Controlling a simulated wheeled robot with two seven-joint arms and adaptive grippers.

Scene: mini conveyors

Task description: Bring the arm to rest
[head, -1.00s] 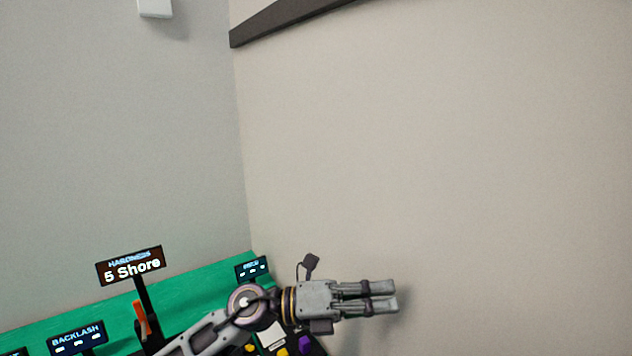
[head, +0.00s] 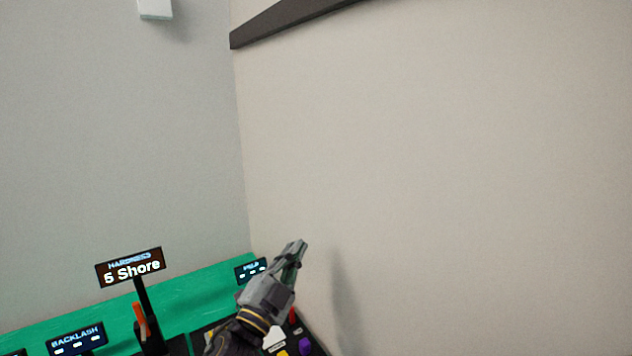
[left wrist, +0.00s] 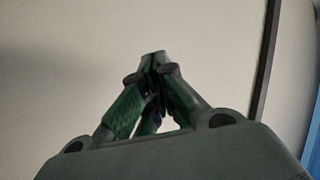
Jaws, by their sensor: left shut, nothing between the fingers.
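My left gripper (head: 297,250) is in the lower middle of the head view, pointing up and to the right in front of the plain wall. It is above the dark tray at the end of the green table. Its fingers are shut with nothing between them. In the left wrist view the fingertips (left wrist: 155,57) meet against the pale wall. My right gripper is in neither view.
The green table (head: 190,300) runs along the lower left. A hardness sign (head: 131,268) on a post and a backlash display (head: 77,339) stand there. A purple piece (head: 305,346) lies below the gripper. A beige wall (head: 450,180) is close on the right.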

